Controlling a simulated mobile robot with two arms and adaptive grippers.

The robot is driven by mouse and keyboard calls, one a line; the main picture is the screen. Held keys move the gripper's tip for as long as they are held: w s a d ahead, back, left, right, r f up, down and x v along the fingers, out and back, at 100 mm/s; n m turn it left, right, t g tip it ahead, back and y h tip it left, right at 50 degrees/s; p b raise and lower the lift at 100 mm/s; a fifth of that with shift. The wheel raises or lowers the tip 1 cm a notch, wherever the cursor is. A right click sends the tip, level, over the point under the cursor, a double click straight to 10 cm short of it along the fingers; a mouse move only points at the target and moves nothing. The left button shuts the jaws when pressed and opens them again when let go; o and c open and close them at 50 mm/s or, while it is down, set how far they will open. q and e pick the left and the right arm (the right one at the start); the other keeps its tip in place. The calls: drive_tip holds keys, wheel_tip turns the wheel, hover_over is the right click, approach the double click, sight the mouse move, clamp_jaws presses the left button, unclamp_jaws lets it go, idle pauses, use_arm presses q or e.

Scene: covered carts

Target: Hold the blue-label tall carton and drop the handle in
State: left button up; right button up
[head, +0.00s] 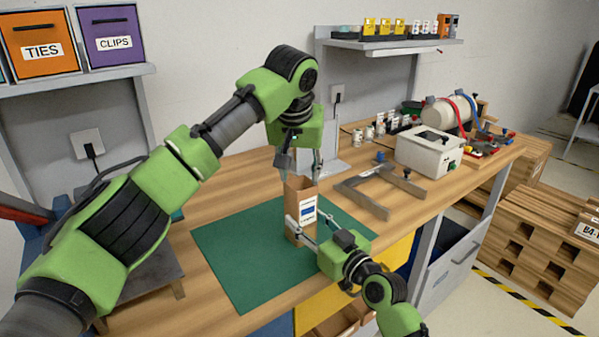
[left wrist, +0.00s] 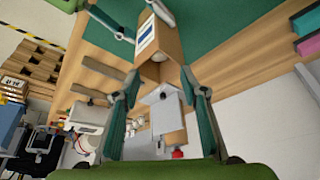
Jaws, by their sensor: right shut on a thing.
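The tall brown carton (head: 300,190) with a blue-and-white label stands upright on the green mat (head: 235,255). Its top is open. It also shows in the left wrist view (left wrist: 168,48). My right gripper (head: 308,224) is shut on the carton low down, one finger on each side. My left gripper (head: 299,168) points down just above the carton's top, its fingers apart. In the left wrist view its two fingers (left wrist: 160,80) stand apart with no clear object gripped between them. I cannot make out a handle.
A grey U-shaped frame (head: 372,190) lies right of the carton. A pale instrument box (head: 428,150) and several small jars stand behind it. A grey stand (head: 338,162) is behind my left gripper. The mat's left part is clear.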

use_arm(q)
drive_tip(key=v, duration=1.1)
drive_tip(key=shift+r, duration=0.4)
use_arm(e)
drive_tip(key=o, duration=1.1)
drive_tip(key=shift+o, duration=0.2)
